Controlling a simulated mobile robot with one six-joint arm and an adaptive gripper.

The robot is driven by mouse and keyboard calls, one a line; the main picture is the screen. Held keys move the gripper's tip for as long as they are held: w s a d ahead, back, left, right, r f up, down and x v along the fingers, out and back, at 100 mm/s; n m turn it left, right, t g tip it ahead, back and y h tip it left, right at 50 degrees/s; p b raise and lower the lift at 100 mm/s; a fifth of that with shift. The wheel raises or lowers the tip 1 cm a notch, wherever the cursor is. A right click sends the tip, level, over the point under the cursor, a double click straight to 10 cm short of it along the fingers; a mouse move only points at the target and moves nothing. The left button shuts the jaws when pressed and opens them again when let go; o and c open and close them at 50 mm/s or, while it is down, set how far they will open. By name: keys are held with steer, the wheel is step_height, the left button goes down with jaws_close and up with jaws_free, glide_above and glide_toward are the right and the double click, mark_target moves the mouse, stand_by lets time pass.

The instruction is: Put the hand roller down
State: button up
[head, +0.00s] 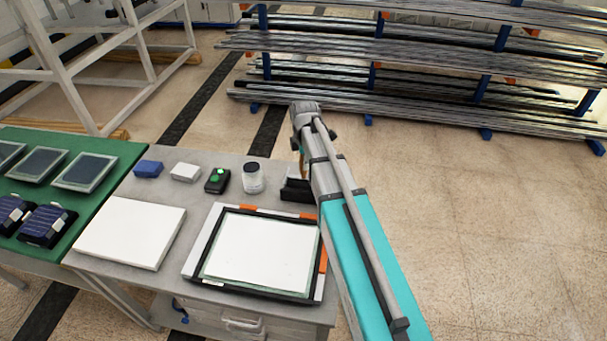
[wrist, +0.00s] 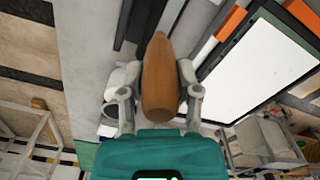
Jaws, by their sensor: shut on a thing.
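The hand roller shows as a brown wooden handle (wrist: 160,78) between the two fingers of my gripper (wrist: 158,95) in the wrist view. My gripper is shut on this handle. In the head view the handle (head: 302,165) is a small brown patch beside my arm, above the back right of the grey table (head: 200,195). A black block-like holder (head: 297,189) stands just below it there. The roller's head is hidden, and I cannot tell whether the roller touches the holder.
A framed white panel (head: 262,250) lies at the table's front right. A white board (head: 130,232) lies to its left. A white-and-dark jar (head: 252,177), a black box with green buttons (head: 217,180), a white block (head: 185,172) and a blue block (head: 148,169) line the back.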

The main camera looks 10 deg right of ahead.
steer(key=shift+w+f, duration=0.45)
steer(key=shift+f, duration=0.1)
steer(key=shift+w+d+f+b, duration=0.15)
steer(key=shift+w+f+b, duration=0.3)
steer(key=shift+f+b, duration=0.35)
steer(key=shift+s+f+b, duration=0.1)
steer(key=shift+f+b, duration=1.1)
steer(key=shift+b, duration=0.3)
steer(key=shift+f, duration=0.15)
steer(key=o, duration=1)
steer(key=shift+r, duration=0.25)
